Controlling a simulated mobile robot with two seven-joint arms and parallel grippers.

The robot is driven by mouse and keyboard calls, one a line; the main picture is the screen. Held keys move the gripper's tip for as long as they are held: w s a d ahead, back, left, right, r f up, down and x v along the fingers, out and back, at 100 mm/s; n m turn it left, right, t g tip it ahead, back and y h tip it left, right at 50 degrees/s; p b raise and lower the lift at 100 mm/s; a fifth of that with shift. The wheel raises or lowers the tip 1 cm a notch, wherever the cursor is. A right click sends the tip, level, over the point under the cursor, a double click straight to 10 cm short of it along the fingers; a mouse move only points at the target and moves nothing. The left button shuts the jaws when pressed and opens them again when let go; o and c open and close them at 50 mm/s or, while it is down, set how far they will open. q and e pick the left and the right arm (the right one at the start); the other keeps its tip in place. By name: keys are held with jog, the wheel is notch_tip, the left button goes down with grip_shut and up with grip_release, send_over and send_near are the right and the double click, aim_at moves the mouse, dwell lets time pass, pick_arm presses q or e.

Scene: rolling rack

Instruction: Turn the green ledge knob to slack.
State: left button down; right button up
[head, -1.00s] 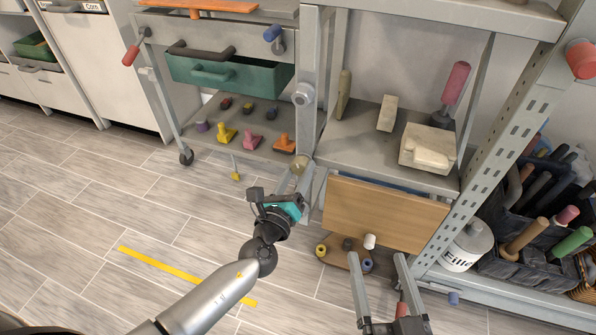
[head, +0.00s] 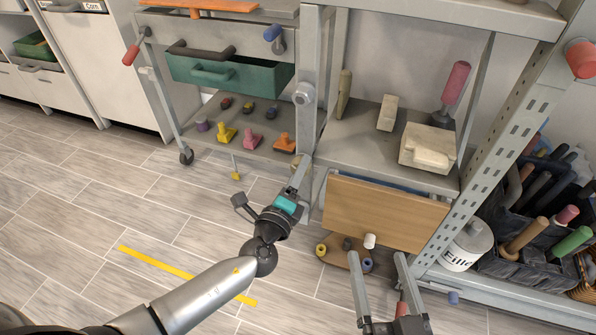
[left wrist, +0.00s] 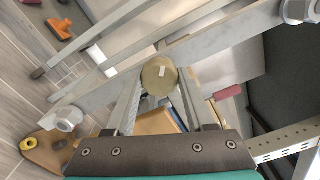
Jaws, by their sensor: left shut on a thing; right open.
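The green ledge knob (left wrist: 159,76) shows as a round olive-coloured disc with a small white mark in the left wrist view. It sits at the rack post and lies between the fingertips of my left gripper (left wrist: 158,84), which is shut on it. In the head view my left gripper (head: 302,172) reaches to the post beside the wooden ledge board (head: 385,214) and mostly hides the knob. My right gripper (head: 380,260) is open and empty, in front of the board's lower edge.
A round wooden board (head: 338,258) with several small coloured knobs lies low behind my right gripper. A white can (head: 466,246) and a dark crate of tools (head: 520,265) stand at right. The floor at left is clear around a yellow strip (head: 158,263).

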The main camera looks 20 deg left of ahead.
pick_arm(q)
jog(key=shift+w+r, duration=0.15)
jog(key=c, duration=0.7)
grip_release()
jog(key=o, duration=0.4)
jog(key=shift+o, duration=0.2)
jog(key=s+p, duration=0.2)
jog(key=s, duration=1.3)
jog(key=shift+s+a, duration=0.15)
jog(key=shift+a, duration=0.1)
pick_arm(e)
jog(key=shift+w+d+f+n+g+h, duration=0.25)
jog(key=shift+d+f+g+h, duration=0.35)
jog(key=shift+g, duration=0.5)
jog(key=shift+w+d+f+n+g+h, duration=0.15)
jog(key=shift+w+d+f+g+h, duration=0.15)
jog(key=shift+d+f+g, duration=0.65)
jog(key=shift+a+r, duration=0.2)
